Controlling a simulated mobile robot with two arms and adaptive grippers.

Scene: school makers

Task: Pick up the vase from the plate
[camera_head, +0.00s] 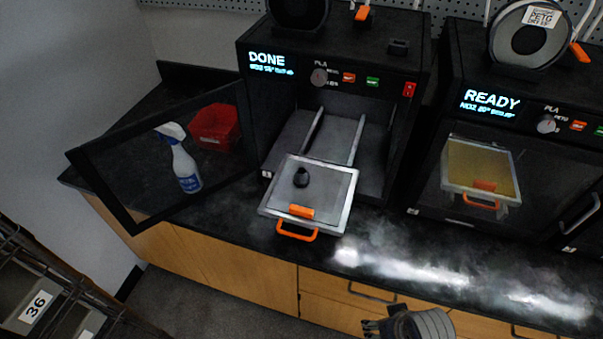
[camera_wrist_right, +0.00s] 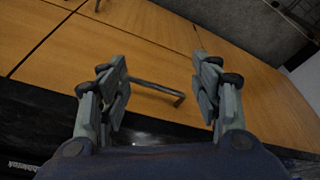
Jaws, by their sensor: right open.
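A small dark vase (camera_head: 301,177) stands on a grey square plate (camera_head: 333,187) with a light rim and an orange front handle. The plate sticks out of the open left printer, over the counter. My right gripper (camera_head: 372,326) shows at the bottom edge of the head view, below and to the right of the plate and apart from the vase. In the right wrist view my right gripper (camera_wrist_right: 163,95) is open, its fingers wide apart with nothing between them, facing the wooden cabinet fronts. The vase is not visible in that view. My left gripper is not in view.
The left printer (camera_head: 335,82) reads DONE, and its glass door (camera_head: 105,205) swings out to the left. Behind the glass are a spray bottle (camera_head: 184,160) and a red bin (camera_head: 214,127). A closed printer (camera_head: 489,100) reading READY stands at right. The front counter (camera_head: 450,255) is clear.

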